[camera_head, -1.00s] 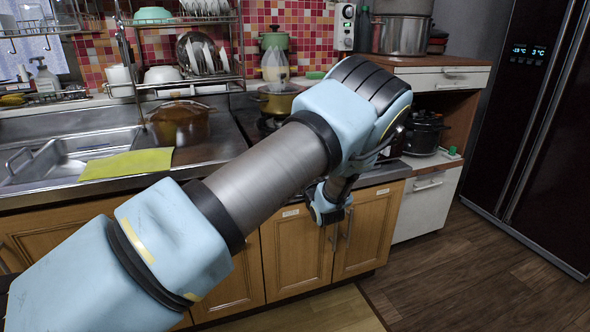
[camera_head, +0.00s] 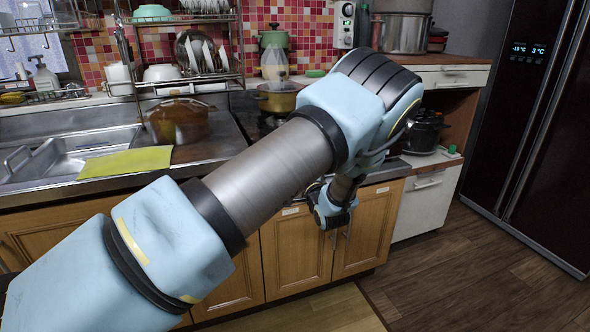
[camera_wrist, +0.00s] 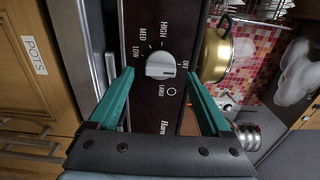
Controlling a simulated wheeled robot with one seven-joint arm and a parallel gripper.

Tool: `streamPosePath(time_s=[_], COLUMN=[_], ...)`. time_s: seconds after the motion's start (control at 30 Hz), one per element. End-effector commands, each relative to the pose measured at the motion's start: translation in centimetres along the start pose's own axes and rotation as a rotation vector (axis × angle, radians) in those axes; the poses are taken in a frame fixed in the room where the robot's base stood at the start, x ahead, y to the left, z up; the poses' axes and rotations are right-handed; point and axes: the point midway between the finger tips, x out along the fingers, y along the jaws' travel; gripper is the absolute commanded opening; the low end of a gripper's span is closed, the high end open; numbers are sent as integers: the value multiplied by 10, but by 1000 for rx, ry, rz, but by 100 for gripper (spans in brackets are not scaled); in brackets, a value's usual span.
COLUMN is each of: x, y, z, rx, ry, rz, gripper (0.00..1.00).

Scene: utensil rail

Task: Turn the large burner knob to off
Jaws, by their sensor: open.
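The large burner knob (camera_wrist: 160,65) is a light grey dial on a dark stove panel, seen in the wrist view. Printed labels LOW, MED, HIGH and OFF stand around it, and LARGE is printed beside it. I cannot tell for sure which label its pointer faces. My gripper (camera_wrist: 160,74) is open, with one green finger on each side of the knob. The fingertips look close to the knob, but contact is not clear. In the head view my gripper (camera_head: 333,212) is at the counter front, and my arm hides the knob.
A brass-coloured pot (camera_wrist: 214,54) stands on the stove near the panel in the wrist view. Cabinet doors (camera_head: 297,255) lie below the counter. A black pot (camera_head: 425,132) stands in the shelf at right. The floor in front is clear.

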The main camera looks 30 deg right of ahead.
Motion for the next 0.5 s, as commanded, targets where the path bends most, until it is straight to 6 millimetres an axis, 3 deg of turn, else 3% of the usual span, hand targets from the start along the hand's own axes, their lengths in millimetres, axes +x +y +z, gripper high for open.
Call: streamPosePath(time_s=[0.3,0.5], x=[-62,-82], y=[2,1], z=[-1,0], rx=[1,0], ry=[2,1], rz=[2,0], gripper=[82,82])
